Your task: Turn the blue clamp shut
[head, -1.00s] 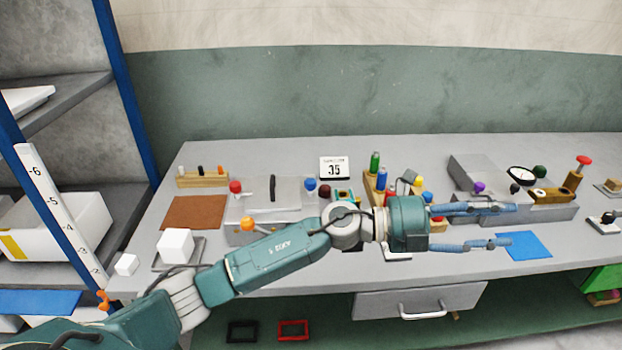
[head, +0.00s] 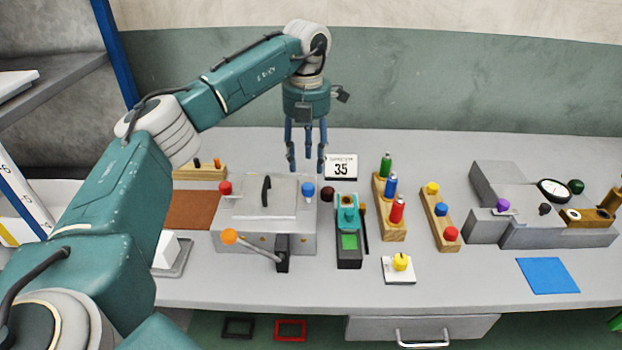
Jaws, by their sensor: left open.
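The blue clamp (head: 308,190) is a round blue knob at the right side of the grey press box (head: 240,235). A matching red knob (head: 225,188) sits on the box's left side. My left gripper (head: 306,167) points down, open and empty, with its fingertips just above and behind the blue knob in the picture. It looks apart from the knob, but the exact gap cannot be told. Whether the clamp is turned shut cannot be seen clearly. My right gripper is not in view.
A dark handle (head: 266,190) stands on the press lid, and an orange-knobbed lever (head: 230,237) is in front. A dark red knob (head: 327,194), a card reading 35 (head: 341,166) and a teal device (head: 347,220) are close on the right.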

